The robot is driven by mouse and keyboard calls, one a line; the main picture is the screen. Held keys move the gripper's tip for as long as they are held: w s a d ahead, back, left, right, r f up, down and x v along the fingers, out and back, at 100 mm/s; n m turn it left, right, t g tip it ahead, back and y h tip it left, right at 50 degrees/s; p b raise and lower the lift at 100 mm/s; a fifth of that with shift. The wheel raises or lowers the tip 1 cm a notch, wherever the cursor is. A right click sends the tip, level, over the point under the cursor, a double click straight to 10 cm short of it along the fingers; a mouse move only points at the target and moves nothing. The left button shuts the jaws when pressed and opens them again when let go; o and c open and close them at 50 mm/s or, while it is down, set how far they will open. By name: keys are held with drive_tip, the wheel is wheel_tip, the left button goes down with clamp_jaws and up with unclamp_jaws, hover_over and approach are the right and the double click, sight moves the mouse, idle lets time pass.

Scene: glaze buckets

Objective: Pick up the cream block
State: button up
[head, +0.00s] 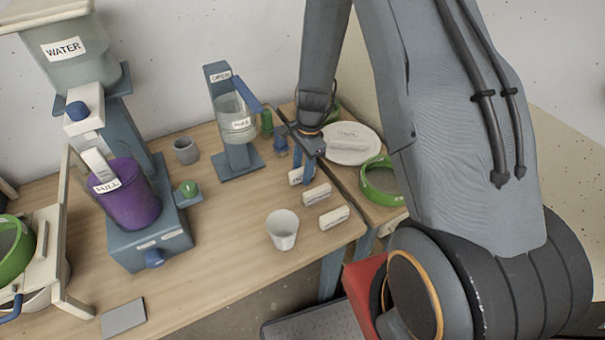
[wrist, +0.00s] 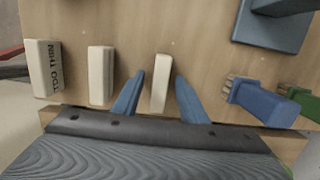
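Three cream blocks lie in a row on the wooden table. One cream block (wrist: 160,84) is between the two blue fingers of my open gripper (wrist: 160,78), with a gap on each side. In the head view this block (head: 296,177) is partly hidden by my gripper (head: 302,174). A second cream block (wrist: 101,75) lies to its left in the wrist view. A third cream block (wrist: 42,68), at the far left there, is marked TOO THIN. In the head view the second (head: 317,194) and third (head: 334,217) lie nearer the table's front edge.
A blue-handled brush (wrist: 262,103) and a green one (wrist: 298,98) lie right of my gripper in the wrist view. A white cup (head: 283,229) stands near the blocks. A dispenser stand (head: 237,165) is behind left. A plate (head: 350,151) and green ring (head: 366,180) are to the right.

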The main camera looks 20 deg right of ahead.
drive_tip(key=shift+f, duration=0.25)
idle(0.4)
drive_tip(key=shift+c, duration=0.4)
clamp_jaws()
